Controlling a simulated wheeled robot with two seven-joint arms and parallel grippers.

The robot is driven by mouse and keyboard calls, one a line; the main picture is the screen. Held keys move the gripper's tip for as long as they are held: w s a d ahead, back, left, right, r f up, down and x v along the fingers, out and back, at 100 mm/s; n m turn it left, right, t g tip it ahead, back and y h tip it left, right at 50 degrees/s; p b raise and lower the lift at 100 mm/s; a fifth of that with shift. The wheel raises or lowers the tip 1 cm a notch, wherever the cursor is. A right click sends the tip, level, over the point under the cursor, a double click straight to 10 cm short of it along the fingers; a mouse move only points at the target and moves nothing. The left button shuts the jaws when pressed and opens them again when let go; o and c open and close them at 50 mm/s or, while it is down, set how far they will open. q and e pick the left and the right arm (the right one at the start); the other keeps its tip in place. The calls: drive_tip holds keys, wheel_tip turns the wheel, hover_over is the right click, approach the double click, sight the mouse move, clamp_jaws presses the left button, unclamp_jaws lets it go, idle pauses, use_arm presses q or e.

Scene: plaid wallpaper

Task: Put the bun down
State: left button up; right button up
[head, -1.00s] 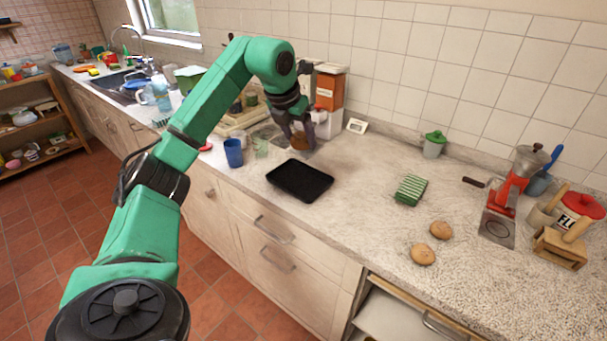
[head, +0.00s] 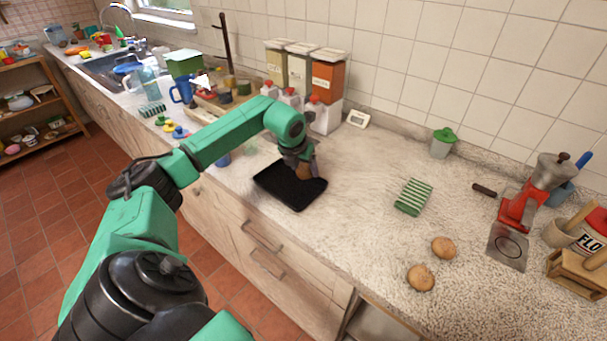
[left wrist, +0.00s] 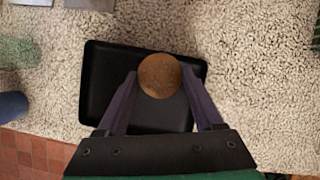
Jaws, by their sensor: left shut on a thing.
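My left gripper (head: 304,168) is shut on a brown round bun (left wrist: 159,75). In the head view the bun (head: 304,173) shows partly below the fingers, over the far right part of the black tray (head: 285,190). In the left wrist view the bun sits between the two fingertips, over the upper right part of the tray (left wrist: 105,80). I cannot tell whether the bun touches the tray. Two other buns lie on the counter at the right, one (head: 443,248) behind the other (head: 420,277). My right gripper is not in view.
A green striped cloth-like item (head: 413,196) lies right of the tray. A blue cup (left wrist: 12,106) stands left of it. Canisters (head: 326,77) and a small white clock (head: 357,118) stand behind. A red-based coffee maker (head: 520,205) is at the right.

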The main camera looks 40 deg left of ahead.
sight(302, 173)
use_arm(q)
drive_tip(key=f, duration=0.2)
drive_tip(key=shift+s+d+f+p, duration=0.1)
drive_tip(key=shift+s+f+p, duration=0.2)
drive_tip(key=shift+f, duration=0.1)
drive_tip(key=shift+w+f, duration=0.1)
drive_tip(key=shift+f, duration=0.15)
drive_tip(key=o, duration=1.3)
drive_tip(key=shift+o, duration=0.2)
drive_tip(key=b+v, duration=0.2)
drive_tip(key=v, duration=1)
drive_tip(key=shift+b, duration=0.4)
